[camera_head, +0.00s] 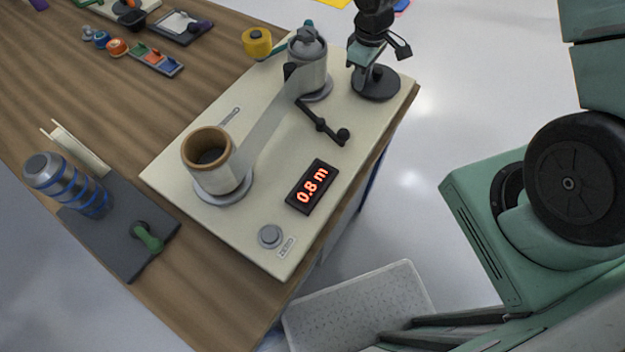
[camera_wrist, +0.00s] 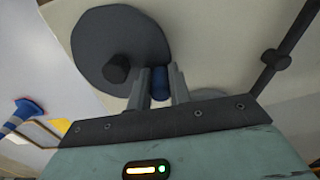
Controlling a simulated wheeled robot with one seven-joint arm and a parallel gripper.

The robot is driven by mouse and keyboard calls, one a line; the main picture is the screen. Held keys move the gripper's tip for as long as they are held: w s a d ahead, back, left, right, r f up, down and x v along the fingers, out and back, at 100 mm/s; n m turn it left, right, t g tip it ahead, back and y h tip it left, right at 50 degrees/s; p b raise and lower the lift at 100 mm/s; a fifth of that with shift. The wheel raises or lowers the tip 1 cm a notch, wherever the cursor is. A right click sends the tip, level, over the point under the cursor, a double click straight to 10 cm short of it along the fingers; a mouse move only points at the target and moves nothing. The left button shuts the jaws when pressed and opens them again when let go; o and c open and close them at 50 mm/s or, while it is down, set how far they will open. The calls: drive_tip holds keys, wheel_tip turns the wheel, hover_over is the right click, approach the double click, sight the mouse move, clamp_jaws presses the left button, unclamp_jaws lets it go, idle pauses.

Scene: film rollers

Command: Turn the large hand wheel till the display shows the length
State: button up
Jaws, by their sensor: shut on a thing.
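The large hand wheel (camera_head: 377,86) is a dark disc at the far right corner of the cream board. In the wrist view its grey disc (camera_wrist: 100,40) fills the upper left, with a dark round knob (camera_wrist: 117,68) on it. My gripper (camera_head: 363,68) is above the wheel. In the wrist view my gripper (camera_wrist: 161,82) is shut on a blue handle (camera_wrist: 160,83) by the disc's edge. A film strip (camera_head: 265,120) runs from the brown-cored roll (camera_head: 208,160) to the grey-topped roll (camera_head: 308,65).
A black jointed arm (camera_head: 322,122) lies between the wheel and display. A grey round button (camera_head: 270,235) sits at the board's near corner. A dark mat (camera_head: 130,225) with a blue-ringed cylinder (camera_head: 68,184) is at left. A pale bin (camera_head: 360,305) stands below the table edge.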

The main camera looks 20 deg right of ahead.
sight(384, 96)
drive_tip(key=shift+s+d, duration=0.25)
drive_tip(key=shift+s, duration=0.25)
drive_tip(key=shift+s+d, duration=0.25)
drive_tip(key=shift+s, duration=0.25)
drive_tip(key=shift+s+d, duration=0.45)
drive_tip(key=shift+d, duration=0.1)
drive_tip(key=shift+s+d, duration=0.15)
drive_tip(key=shift+d, duration=0.05)
clamp_jaws()
drive_tip(key=shift+s+d, duration=0.7)
drive_tip(key=shift+d, duration=0.1)
